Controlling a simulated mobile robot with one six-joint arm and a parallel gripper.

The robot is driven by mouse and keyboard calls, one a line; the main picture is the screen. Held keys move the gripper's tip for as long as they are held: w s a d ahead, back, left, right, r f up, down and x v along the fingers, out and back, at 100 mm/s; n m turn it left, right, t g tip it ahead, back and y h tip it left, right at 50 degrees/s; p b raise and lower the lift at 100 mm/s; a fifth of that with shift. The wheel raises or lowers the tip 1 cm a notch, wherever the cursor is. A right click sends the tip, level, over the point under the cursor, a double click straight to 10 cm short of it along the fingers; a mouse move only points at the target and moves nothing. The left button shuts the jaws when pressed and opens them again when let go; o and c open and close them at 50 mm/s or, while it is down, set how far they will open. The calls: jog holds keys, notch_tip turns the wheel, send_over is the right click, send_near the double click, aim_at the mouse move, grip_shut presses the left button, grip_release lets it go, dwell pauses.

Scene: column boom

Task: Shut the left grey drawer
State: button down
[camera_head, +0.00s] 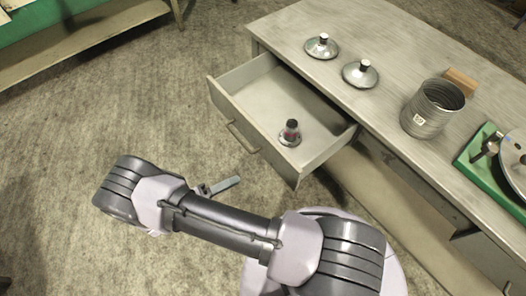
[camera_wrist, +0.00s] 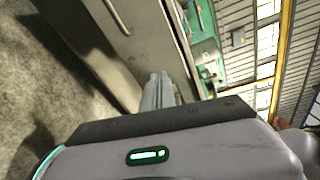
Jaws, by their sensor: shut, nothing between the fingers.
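The left grey drawer (camera_head: 262,150) is pulled well out of the grey workbench in the head view, with its bar handle (camera_head: 242,137) on the front panel. A small dark and red object on a metal base (camera_head: 290,133) stands inside it. My gripper (camera_head: 228,185) is below and in front of the drawer's front panel, with a gap between them in the picture. In the wrist view my gripper (camera_wrist: 158,90) is shut and empty. A grey panel (camera_wrist: 140,50) with a bar handle (camera_wrist: 117,17) shows beyond the fingers; I cannot tell whether they touch it.
The bench top (camera_head: 310,20) carries two metal lids (camera_head: 321,47), (camera_head: 360,74), a ribbed metal can (camera_head: 428,112), a wooden block (camera_head: 460,82) and a green tray (camera_head: 470,172) at the right. A green shelf unit (camera_head: 75,30) stands at upper left. The floor left of the drawer is clear.

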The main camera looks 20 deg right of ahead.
notch_tip(320, 180, down, 4)
jog(key=s+n+t, duration=0.1)
jog(key=n+t, duration=0.2)
jog(key=n, duration=0.1)
jog(key=b, duration=0.1)
send_near(276, 161)
jog(key=shift+h, duration=0.4)
jog(key=x, duration=0.7)
jog(key=shift+w+a+f, duration=0.1)
jog(key=shift+w+f, duration=0.05)
jog(key=shift+f, duration=0.2)
